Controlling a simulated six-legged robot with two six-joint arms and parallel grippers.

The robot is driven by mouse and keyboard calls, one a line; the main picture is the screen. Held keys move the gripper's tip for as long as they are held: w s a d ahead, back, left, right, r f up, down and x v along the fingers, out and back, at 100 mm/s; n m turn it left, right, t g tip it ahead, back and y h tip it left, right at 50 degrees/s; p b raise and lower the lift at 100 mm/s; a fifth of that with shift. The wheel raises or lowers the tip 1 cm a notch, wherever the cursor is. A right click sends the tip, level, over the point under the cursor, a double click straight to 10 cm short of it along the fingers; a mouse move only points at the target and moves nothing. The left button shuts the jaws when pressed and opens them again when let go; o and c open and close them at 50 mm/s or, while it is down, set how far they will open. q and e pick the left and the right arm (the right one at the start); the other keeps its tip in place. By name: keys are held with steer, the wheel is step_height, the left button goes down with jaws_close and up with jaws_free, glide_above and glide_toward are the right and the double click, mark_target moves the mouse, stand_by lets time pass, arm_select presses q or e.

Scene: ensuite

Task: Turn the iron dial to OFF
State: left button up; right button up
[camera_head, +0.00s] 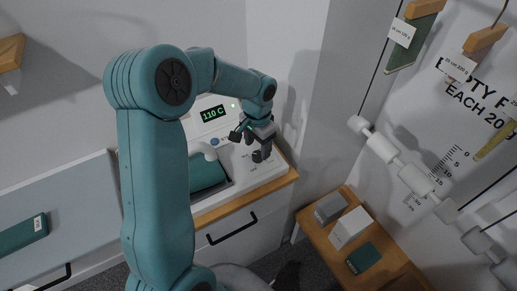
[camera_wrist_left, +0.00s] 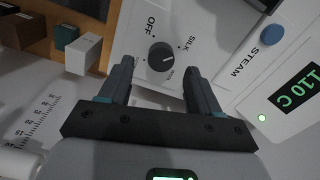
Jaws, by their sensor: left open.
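The iron dial (camera_wrist_left: 160,57) is a round dark grey knob on a white panel in the left wrist view. OFF and SILK are printed around it, with smaller unreadable labels. A pale mark on the knob seems to point toward the right, away from OFF. My left gripper (camera_wrist_left: 156,76) is open, with one finger to each side of the dial in the picture; I cannot tell whether they touch it. In the head view my left gripper (camera_head: 250,145) is over the white station (camera_head: 243,175), and the dial is hidden there. My right gripper does not show.
A display (camera_head: 213,114) reads 110 C, and a blue button (camera_wrist_left: 271,34) marked STEAM sits near the dial. A teal iron (camera_head: 207,174) rests on the station. Small boxes (camera_head: 350,227) stand on a wooden surface at the right. White rollers (camera_head: 415,180) hang by the wall.

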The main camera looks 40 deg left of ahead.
mark_target(257, 154)
arm_select(q)
steer(key=shift+s+a+f, duration=0.1)
steer(key=shift+s+f, duration=0.05)
steer(key=shift+f, duration=0.5)
steer(key=shift+s+a+f, duration=0.1)
steer(key=shift+f, duration=0.5)
steer(key=shift+w+f, duration=0.1)
steer(key=shift+f, duration=0.3)
steer(key=shift+w+d+f, duration=0.2)
steer(key=shift+s+a, duration=0.1)
steer(key=shift+s, duration=0.1)
steer(key=shift+c, duration=0.3)
steer(key=c, duration=1)
steer(key=shift+w, duration=0.1)
